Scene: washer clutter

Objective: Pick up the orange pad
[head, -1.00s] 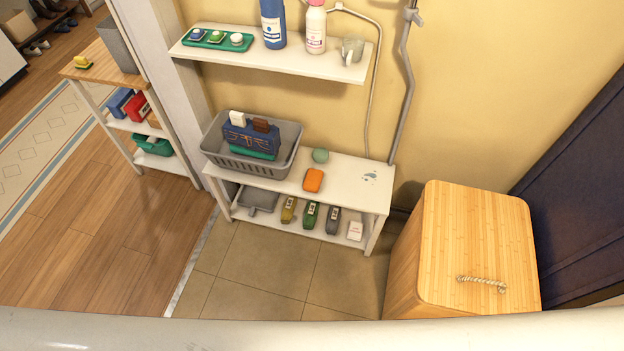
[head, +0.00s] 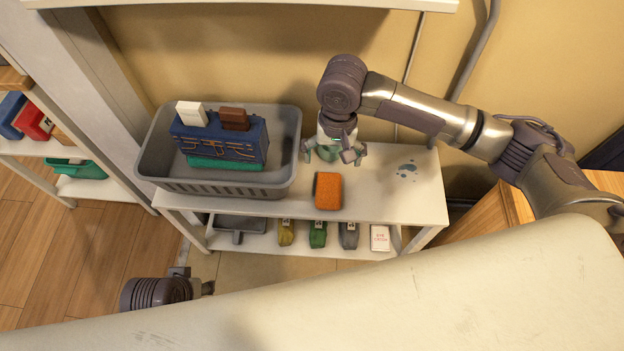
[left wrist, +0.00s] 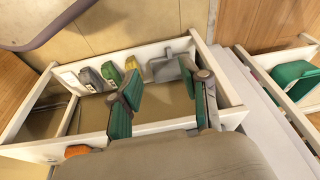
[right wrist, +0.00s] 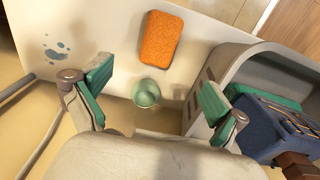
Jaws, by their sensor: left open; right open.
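The orange pad (head: 328,191) lies flat on the white bench top near its front edge, right of the grey basket. It also shows in the right wrist view (right wrist: 161,39), and its edge shows in the left wrist view (left wrist: 77,151). My right gripper (head: 335,152) is open and points down just behind the pad. In the right wrist view its fingers (right wrist: 156,88) stand either side of a small round green thing (right wrist: 147,94), with the pad beyond them. My left gripper (left wrist: 163,100) is open and empty, low in front of the bench's lower shelf.
The grey basket (head: 222,188) holds a blue box and other items, close to the right gripper. Several small items and a dustpan (head: 238,225) stand on the lower shelf. The bench top right of the pad is clear except for blue spots (head: 407,170). A wooden hamper (head: 512,212) stands at right.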

